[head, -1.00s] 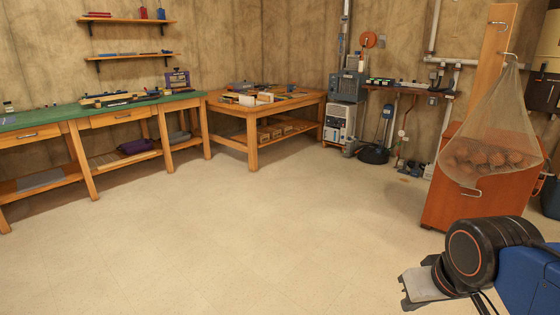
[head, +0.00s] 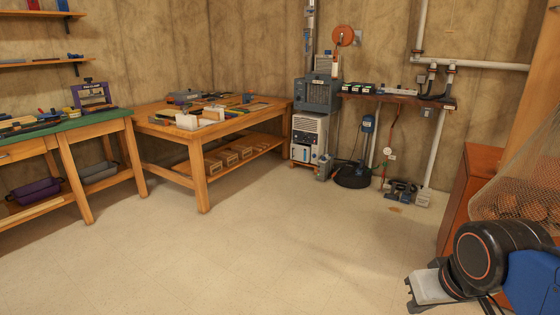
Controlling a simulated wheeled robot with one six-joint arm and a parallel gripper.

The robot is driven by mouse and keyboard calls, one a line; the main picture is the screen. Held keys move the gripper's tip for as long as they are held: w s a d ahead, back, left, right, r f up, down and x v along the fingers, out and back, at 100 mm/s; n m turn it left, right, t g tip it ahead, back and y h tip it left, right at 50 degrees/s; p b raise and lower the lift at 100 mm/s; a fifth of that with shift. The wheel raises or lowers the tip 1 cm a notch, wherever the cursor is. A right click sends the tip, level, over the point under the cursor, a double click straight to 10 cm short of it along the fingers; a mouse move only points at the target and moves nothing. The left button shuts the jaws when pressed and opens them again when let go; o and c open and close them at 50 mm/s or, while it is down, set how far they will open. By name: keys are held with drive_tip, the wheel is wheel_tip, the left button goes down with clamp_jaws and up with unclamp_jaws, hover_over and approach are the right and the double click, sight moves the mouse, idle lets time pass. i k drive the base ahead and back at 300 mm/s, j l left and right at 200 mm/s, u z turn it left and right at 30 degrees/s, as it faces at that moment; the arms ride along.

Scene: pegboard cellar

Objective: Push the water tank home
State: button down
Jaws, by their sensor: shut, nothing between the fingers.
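My gripper (head: 418,293) is at the bottom right of the head view, partly cut off by the frame edge. It is shut and empty, low over the near floor and far from the appliance.
A wooden table (head: 202,172) stands left of the appliance, with a green-topped bench (head: 68,134) further left. A black round sump lid (head: 354,177) lies right of it. A reddish cabinet (head: 462,200) with a hanging net (head: 530,170) is close on the right. The middle floor is clear.

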sight(300, 152)
drive_tip(key=i+u, duration=0.15)
drive_tip(key=i, duration=0.95)
drive_tip(key=i+l+u, duration=0.15)
drive_tip(key=i, duration=1.7)
drive_tip(key=i+j+z, duration=0.1)
drive_tip(key=i, duration=0.65)
drive_tip(key=i+j, duration=0.1)
drive_tip(key=i, duration=0.7)
drive_tip(key=i+j, duration=0.15)
drive_tip(key=i, duration=0.3)
drive_tip(key=i+j+z, duration=0.15)
drive_tip(key=i, duration=0.25)
drive_tip(key=i+j, duration=0.2)
drive_tip(key=i, duration=0.25)
